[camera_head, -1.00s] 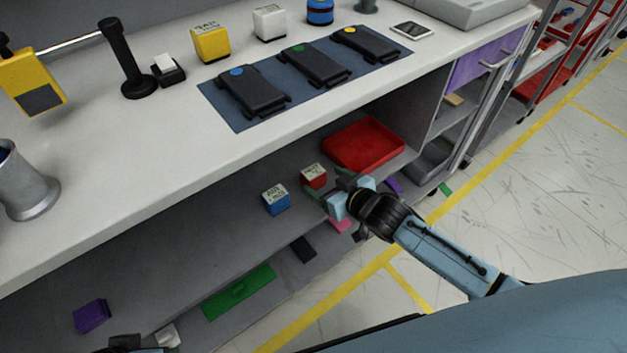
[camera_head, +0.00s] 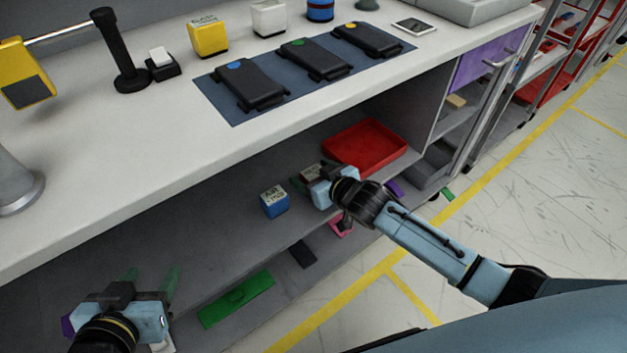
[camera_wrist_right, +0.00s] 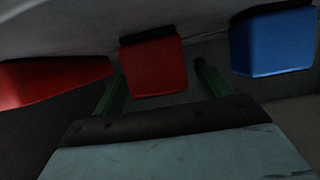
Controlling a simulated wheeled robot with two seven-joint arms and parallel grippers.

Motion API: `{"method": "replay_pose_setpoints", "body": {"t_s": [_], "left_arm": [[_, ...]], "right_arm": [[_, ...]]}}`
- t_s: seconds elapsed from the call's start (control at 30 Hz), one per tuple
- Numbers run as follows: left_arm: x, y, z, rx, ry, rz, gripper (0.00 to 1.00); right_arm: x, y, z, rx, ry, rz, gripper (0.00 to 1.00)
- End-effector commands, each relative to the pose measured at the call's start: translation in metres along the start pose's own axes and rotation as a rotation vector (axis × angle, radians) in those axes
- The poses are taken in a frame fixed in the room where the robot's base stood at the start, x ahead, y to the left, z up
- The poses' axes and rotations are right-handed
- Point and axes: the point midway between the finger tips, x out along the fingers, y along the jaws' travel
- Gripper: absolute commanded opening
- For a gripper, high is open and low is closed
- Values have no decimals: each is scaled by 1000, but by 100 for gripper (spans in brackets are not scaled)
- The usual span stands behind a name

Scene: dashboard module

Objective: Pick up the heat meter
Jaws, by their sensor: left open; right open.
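The red labelled block (camera_head: 311,172), which I take to be the heat meter, sits on the lower shelf and is partly hidden by my right gripper (camera_head: 310,179). In the right wrist view the red block (camera_wrist_right: 154,68) stands ahead, between the lines of the two green fingers of the open gripper (camera_wrist_right: 158,88). I cannot tell whether the fingers touch it. My left gripper (camera_head: 151,276) is open and empty, over the left part of the lower shelf.
A blue labelled block (camera_head: 274,202) stands just left of the red one; it also shows in the wrist view (camera_wrist_right: 270,42). A red tray (camera_head: 365,146) lies close behind on the right. The worktop (camera_head: 130,165) overhangs the shelf.

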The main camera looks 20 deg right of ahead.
Motion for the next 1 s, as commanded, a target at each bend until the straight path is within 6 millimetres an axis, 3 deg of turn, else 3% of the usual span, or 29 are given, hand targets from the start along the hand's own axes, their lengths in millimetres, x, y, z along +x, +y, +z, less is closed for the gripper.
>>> {"method": "replay_pose_setpoints", "body": {"t_s": [0.17,0.57,1.0], "left_arm": [[0,0,0,0,0,0,55],[0,0,0,0,-2,0,55],[-2,-1,7,-1,-46,-3,55]], "right_arm": [[0,0,0,0,0,0,76],[0,0,0,0,0,0,24],[-2,0,-5,-1,1,0,24]]}}
